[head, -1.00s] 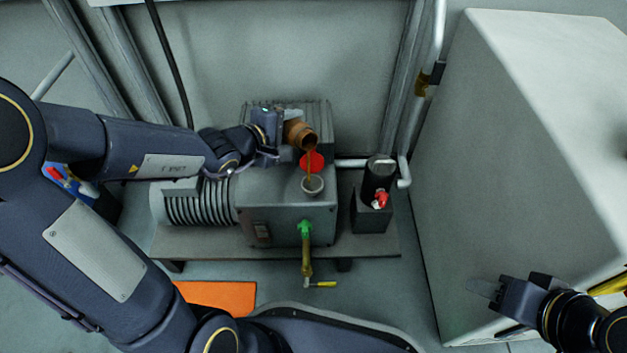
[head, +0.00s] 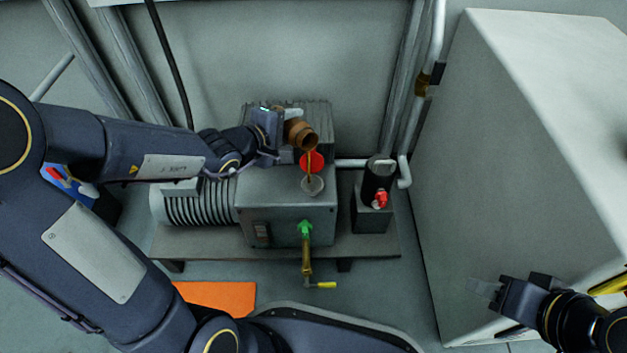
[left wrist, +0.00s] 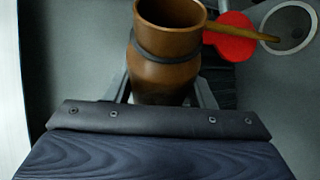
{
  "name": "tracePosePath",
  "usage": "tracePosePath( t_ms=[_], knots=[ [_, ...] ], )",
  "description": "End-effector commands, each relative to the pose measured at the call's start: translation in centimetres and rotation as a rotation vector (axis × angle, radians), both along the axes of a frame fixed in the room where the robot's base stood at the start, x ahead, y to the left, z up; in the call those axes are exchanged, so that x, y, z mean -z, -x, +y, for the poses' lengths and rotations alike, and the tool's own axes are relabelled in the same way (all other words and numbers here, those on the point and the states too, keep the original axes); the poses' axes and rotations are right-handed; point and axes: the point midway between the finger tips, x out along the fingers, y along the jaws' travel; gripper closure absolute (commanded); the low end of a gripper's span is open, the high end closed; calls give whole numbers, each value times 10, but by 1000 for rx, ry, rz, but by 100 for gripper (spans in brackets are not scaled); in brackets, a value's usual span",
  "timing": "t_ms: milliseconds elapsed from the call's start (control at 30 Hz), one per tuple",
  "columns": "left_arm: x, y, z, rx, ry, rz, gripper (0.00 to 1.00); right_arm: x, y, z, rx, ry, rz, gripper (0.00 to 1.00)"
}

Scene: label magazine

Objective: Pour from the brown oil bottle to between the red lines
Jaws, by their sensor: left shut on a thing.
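My left gripper (head: 278,134) is shut on the brown oil bottle (head: 300,134), which is tipped with its mouth to the lower right. In the left wrist view the bottle (left wrist: 168,62) sits between the fingers. A thin brown oil stream (head: 309,166) runs from its mouth down to the round filler opening (head: 313,187) on top of the grey pump housing (head: 285,205). The stream (left wrist: 240,32) also reaches over the filler opening (left wrist: 292,22) in the left wrist view. A small dark window (head: 262,230) shows on the housing front; red lines and oil level cannot be made out. My right gripper (head: 483,288) is far right, apart from the pump.
A red round cap (head: 312,161) lies beside the opening. A green fitting with a yellow-handled tap (head: 307,262) sticks out in front. A dark cylinder with a red knob (head: 378,185) stands right of the pump. A large pale cabinet (head: 520,170) fills the right side.

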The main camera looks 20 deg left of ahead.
Motion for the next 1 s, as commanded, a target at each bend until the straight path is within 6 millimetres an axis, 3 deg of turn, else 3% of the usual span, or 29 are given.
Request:
tracePosePath(
  t_ms=[233,367,467,733,1000],
  knots=[
    [4,-1,3,-3,43,37,83,-3,0,0,0,0,0,62],
    [-13,-1,1,3,86,67,83,0,0,0,0,0,0,62],
    [-37,-1,1,2,135,112,83,-23,0,0,0,0,1,62],
    [-33,0,-1,1,164,139,83,-26,0,0,0,0,0,62],
    [-40,1,-2,1,228,194,83,-61,-1,0,0,0,0,62]
  ],
)
